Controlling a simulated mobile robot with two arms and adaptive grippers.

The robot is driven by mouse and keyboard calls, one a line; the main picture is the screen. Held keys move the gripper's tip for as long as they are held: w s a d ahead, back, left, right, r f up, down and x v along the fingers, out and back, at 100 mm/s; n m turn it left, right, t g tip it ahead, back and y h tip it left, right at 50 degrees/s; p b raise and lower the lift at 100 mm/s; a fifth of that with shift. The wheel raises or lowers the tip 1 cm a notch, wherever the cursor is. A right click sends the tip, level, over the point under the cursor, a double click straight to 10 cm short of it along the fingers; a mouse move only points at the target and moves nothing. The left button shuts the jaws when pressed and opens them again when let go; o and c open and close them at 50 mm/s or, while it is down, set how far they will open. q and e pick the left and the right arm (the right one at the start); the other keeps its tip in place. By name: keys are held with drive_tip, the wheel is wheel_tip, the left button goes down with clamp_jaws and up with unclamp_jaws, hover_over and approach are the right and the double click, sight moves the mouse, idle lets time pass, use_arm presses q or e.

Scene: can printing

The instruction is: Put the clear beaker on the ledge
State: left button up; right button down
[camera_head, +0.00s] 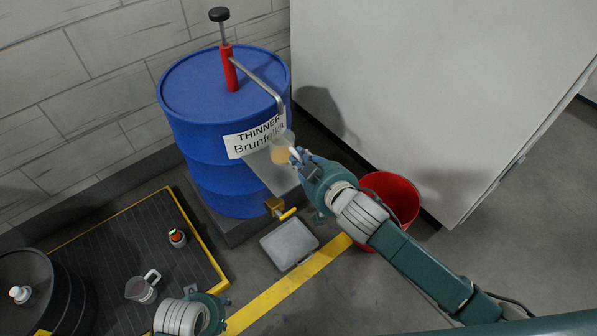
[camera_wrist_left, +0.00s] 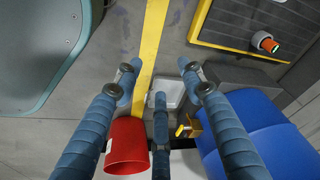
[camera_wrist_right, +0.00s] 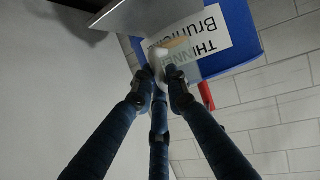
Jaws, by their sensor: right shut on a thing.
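The clear beaker (camera_head: 281,151), with a tan liquid in it, is at the pump spout on the blue drum. My right gripper (camera_head: 299,158) is shut on its white handle; the beaker also shows in the right wrist view (camera_wrist_right: 181,48), partly hidden by the fingers. The ledge, a grey metal plate (camera_head: 270,175), juts from the drum front just below the beaker; it also shows in the right wrist view (camera_wrist_right: 140,14). I cannot tell whether the beaker touches it. My left gripper (camera_head: 222,312) is low near the front; its fingers are open and empty in the left wrist view (camera_wrist_left: 160,78).
The blue drum (camera_head: 205,135) carries a red hand pump (camera_head: 229,68). A red bucket (camera_head: 390,200) and a grey tray (camera_head: 289,243) stand on the floor. A clear jug (camera_head: 141,290) and an orange-capped bottle (camera_head: 177,238) are on the dark pallet (camera_head: 135,240). A white cabinet (camera_head: 450,90) stands right.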

drive_tip(key=shift+f, duration=0.65)
wheel_tip(320, 180, down, 4)
drive_tip(key=shift+r+b, duration=0.2)
drive_tip(key=shift+b, duration=0.5)
drive_tip(key=c, duration=1.7)
unclamp_jaws()
use_arm(q)
drive_tip(key=w+v, duration=0.1)
drive_tip(key=v, duration=0.4)
drive_tip(key=shift+w+r, duration=0.2)
drive_tip(key=shift+r, duration=0.35)
use_arm(e)
drive_tip(key=shift+s, duration=0.1)
